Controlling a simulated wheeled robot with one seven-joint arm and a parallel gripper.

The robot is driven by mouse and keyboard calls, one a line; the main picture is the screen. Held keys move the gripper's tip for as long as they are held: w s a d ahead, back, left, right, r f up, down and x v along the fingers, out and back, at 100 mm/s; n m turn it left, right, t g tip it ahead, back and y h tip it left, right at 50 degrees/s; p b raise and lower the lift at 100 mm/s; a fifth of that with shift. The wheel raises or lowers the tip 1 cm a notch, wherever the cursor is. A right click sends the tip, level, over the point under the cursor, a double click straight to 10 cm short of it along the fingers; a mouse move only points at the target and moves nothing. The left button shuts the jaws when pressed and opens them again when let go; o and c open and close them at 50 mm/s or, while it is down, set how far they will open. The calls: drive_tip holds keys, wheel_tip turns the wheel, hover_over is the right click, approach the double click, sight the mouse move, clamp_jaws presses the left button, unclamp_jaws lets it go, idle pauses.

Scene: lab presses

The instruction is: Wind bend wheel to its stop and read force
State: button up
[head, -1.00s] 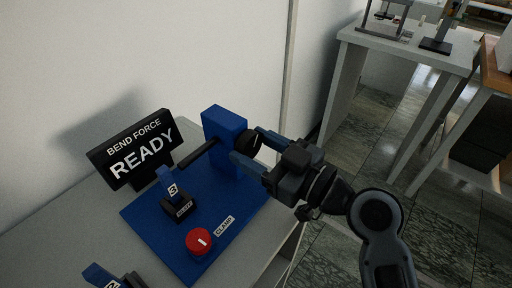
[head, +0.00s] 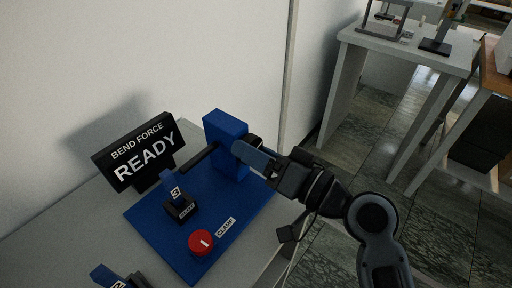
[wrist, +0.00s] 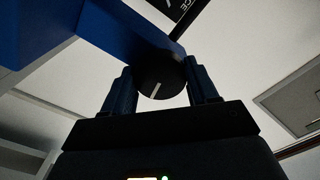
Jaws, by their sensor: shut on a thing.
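The bend wheel is a dark round knob on the right side of a blue block (head: 226,140). In the wrist view the wheel (wrist: 160,78) sits between my two blue fingers and carries a light pointer line. My gripper (head: 246,153) is shut on the wheel; it also shows in the wrist view (wrist: 162,90). In the head view my fingers hide most of the wheel. The black display (head: 139,153) reads "BEND FORCE READY". A dark rod (head: 199,159) runs from the block toward a blue piece marked 3 (head: 174,192) in a black holder (head: 181,210).
A red knob (head: 201,243) labelled CLAMP sits at the front of the blue base plate (head: 165,242). Another blue piece (head: 108,276) in a holder is at the bottom edge. A wall stands behind the grey table (head: 60,238). Other tables stand at the far right.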

drive_tip(key=m+p, duration=0.2)
drive_tip(key=m, duration=0.2)
drive_tip(key=shift+m, duration=0.4)
drive_tip(key=m+p, duration=0.3)
drive_tip(key=m, duration=0.1)
drive_tip(key=shift+r, duration=0.15)
drive_tip(key=m+p, duration=0.3)
drive_tip(key=m, duration=0.2)
drive_tip(key=m+p, duration=0.1)
drive_tip(key=m, duration=0.3)
drive_tip(key=shift+m+p, duration=0.3)
drive_tip(key=shift+p, duration=0.1)
drive_tip(key=m, duration=1.3)
drive_tip(key=shift+d+m, duration=0.1)
drive_tip(key=shift+m, duration=2.4)
